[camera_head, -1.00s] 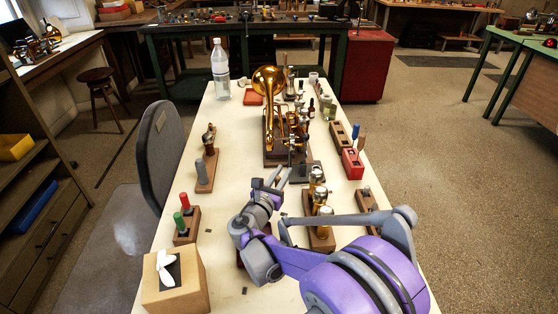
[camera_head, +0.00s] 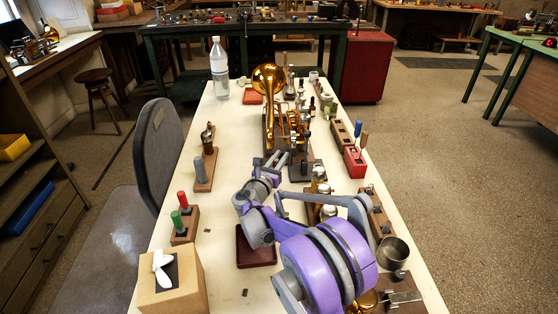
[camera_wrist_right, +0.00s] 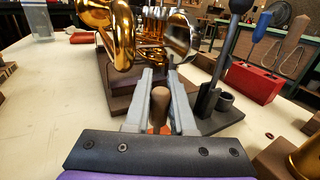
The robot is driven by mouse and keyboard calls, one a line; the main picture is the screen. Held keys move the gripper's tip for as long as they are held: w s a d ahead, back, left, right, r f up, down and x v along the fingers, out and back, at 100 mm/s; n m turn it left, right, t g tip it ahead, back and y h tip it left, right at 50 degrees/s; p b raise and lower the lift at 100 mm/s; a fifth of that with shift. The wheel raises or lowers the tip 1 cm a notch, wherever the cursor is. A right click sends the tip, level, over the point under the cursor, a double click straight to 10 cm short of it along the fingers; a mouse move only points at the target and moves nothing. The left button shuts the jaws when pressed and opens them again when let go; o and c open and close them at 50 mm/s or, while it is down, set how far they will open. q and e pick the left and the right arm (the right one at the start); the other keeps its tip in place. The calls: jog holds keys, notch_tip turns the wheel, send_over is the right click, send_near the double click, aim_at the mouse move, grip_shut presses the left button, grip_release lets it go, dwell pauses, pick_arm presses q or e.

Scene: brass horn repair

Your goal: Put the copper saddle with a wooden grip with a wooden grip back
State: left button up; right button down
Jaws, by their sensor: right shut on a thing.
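My right gripper (camera_head: 281,158) reaches over the bench toward the horn stand. In the right wrist view its two fingers (camera_wrist_right: 160,100) are shut on the copper saddle's wooden grip (camera_wrist_right: 159,104), a brown rounded handle. A small orange-copper part (camera_wrist_right: 163,129) of the saddle shows below the grip; the rest is hidden by the gripper. The saddle cannot be made out in the head view. The brass horn (camera_head: 268,80) stands on its dark wooden base just beyond the gripper. My left gripper is not in view.
A dark red pad (camera_head: 255,250) lies beside my right arm. Wooden holders with tools line both bench edges, with a red block (camera_head: 354,162) at right. A tissue box (camera_head: 172,285) stands at front left. The bench's left middle (camera_head: 228,190) is mostly clear.

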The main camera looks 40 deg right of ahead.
jog(key=shift+r, duration=0.1)
jog(key=c, duration=0.8)
grip_release()
jog(key=shift+o, duration=0.2)
